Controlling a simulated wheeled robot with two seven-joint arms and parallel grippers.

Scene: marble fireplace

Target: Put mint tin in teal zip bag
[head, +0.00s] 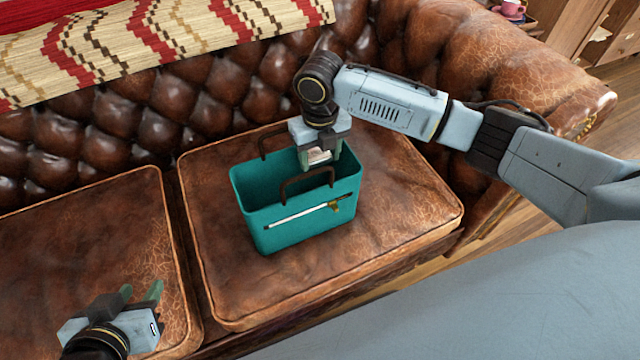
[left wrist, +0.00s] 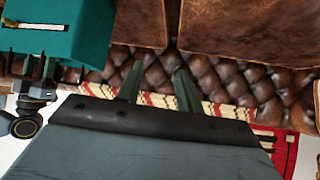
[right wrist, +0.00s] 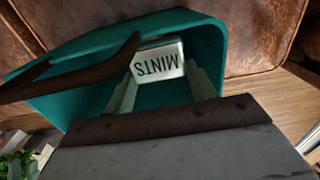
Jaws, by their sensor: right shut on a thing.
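The teal zip bag (head: 290,222) stands upright and open on the right seat cushion of a brown leather sofa, with two brown handles and a zip on its front. My right gripper (head: 320,162) points down at the bag's open top, between the handles. It is shut on the white mint tin (head: 318,156); in the right wrist view the tin (right wrist: 158,62) shows its MINTS lettering between the fingertips, with the teal bag walls around it. My left gripper (head: 140,292) is over the left cushion, its fingers apart and empty; the left wrist view also shows the bag (left wrist: 60,28).
The tufted sofa back (head: 200,100) rises behind the bag, with a patterned woven throw (head: 150,40) over it. The rolled sofa arm (head: 520,60) stands at the right. The left cushion (head: 80,230) is mostly clear.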

